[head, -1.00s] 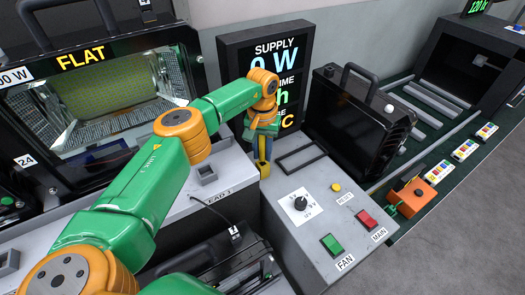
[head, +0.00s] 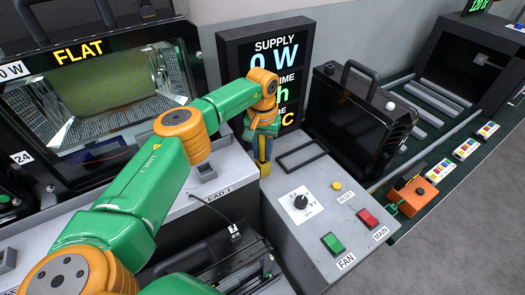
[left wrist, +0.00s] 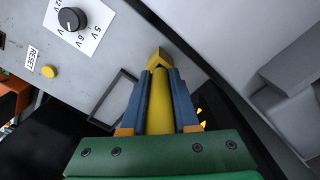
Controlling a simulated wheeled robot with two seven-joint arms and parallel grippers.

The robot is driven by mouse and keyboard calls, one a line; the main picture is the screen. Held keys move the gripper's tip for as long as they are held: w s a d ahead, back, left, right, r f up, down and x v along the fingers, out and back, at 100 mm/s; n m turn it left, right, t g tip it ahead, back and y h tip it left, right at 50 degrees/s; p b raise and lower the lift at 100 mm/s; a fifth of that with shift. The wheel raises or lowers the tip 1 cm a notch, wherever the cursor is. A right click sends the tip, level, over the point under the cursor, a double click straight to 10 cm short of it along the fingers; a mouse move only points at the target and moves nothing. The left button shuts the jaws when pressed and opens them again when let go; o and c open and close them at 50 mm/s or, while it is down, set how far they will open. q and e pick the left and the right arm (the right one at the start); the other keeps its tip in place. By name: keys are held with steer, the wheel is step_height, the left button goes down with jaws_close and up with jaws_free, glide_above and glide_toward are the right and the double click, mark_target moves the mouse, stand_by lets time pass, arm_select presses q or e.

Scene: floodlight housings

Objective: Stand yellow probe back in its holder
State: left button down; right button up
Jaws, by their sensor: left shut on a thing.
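My left gripper (head: 262,148) is shut on the yellow probe (head: 263,167), low beside the display and the back left of the grey console. In the left wrist view, the probe (left wrist: 160,103) lies between the blue fingers (left wrist: 160,98), its pointed tip just beyond them. I cannot tell whether the tip touches anything. A small grey square socket (head: 207,172) stands on the ledge left of the gripper and looks empty; it may be the holder. My right gripper is not in view.
The grey console (head: 320,215) carries a knob, buttons and switches. A flat dark frame (head: 300,157) lies at its back. A black supply display (head: 266,60) stands behind my gripper. A black floodlight housing (head: 358,115) stands to the right. A lit housing (head: 110,85) is at left.

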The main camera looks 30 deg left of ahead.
arm_select(q)
steer(key=shift+f, duration=0.15)
steer(key=c, duration=0.6)
jaws_free()
